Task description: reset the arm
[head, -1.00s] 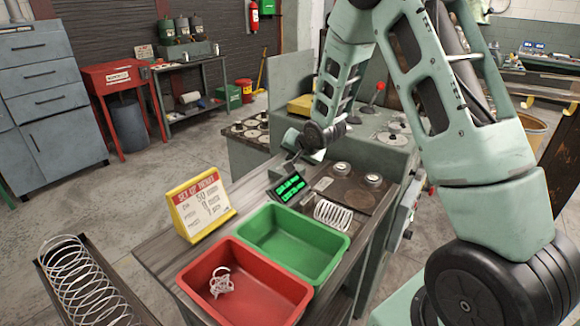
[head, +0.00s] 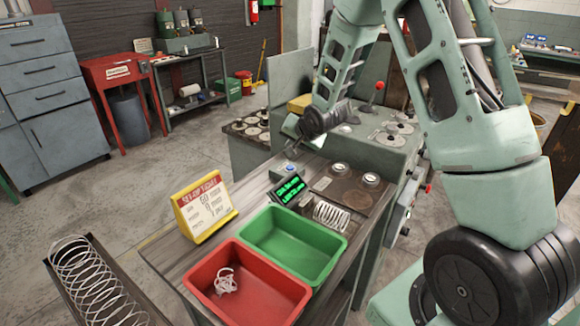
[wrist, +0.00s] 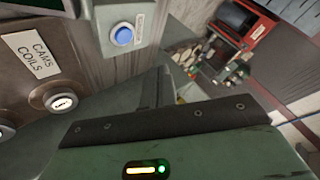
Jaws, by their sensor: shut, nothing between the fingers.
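My gripper (head: 289,146) hangs at the end of my pale green arm, above the back of the bench in the head view. In the wrist view its dark fingers (wrist: 159,88) are together with nothing between them. A blue button (head: 291,168) on a small grey box lies just below the gripper, apart from it; it also shows in the wrist view (wrist: 123,35). A display with green text (head: 288,189) stands in front of the box. A coiled spring (head: 331,215) lies beside the display, clear of my gripper.
A long spring (head: 84,272) lies in a tray at left. The machine (head: 362,145) stands behind; floor at left is open.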

